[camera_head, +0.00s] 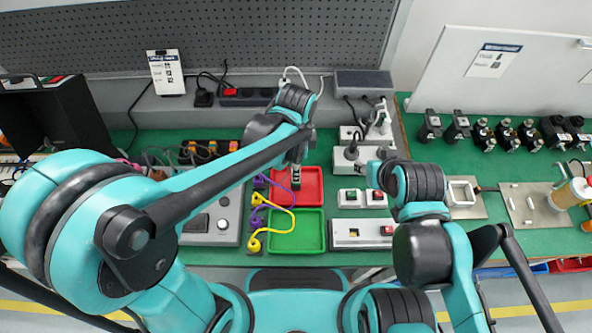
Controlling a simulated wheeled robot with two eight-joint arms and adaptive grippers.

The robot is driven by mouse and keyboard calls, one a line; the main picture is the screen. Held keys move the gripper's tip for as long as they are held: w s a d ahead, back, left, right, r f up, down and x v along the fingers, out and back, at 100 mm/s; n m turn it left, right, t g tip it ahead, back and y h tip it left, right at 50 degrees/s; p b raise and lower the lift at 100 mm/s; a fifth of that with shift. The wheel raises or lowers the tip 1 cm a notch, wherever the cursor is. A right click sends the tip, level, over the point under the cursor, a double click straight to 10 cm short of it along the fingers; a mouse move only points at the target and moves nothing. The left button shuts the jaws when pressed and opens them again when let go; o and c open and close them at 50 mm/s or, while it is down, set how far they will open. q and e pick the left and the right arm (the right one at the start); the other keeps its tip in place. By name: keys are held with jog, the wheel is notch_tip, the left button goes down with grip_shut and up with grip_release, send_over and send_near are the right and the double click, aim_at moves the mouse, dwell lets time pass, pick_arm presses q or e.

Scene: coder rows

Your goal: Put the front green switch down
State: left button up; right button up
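A green switch (350,195) sits on a white box, to the left of a red switch (377,196). In front of it stands another white box (342,242) with a small dark-greenish element (353,232) and a red button (387,230). My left gripper (296,184) points down over the red tray (312,187). Its fingers are small and dark here, and I cannot tell whether they hold something. My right gripper (372,174) is behind the switch boxes, partly hidden by its own wrist. I cannot tell whether it is open.
A green tray (310,230) lies in front of the red tray. Yellow (270,228) and purple cables lie left of the trays, beside a grey device (222,222). Several black connectors (506,134) stand at the back right. A metal plate (530,206) lies at the right.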

pick_arm(q)
jog(key=s+a+r+n+t, duration=0.2)
jog(key=a+r+n, duration=0.3)
jog(key=a+n, duration=0.4)
jog(key=s+a+r+n+t, duration=0.3)
jog(key=a+r+n+t, duration=0.2)
jog(key=a+n, duration=0.3)
jog(key=shift+s+a+r+n+p, duration=0.2)
jog(key=shift+a+n+p, duration=0.2)
jog(key=shift+n+p, duration=0.1)
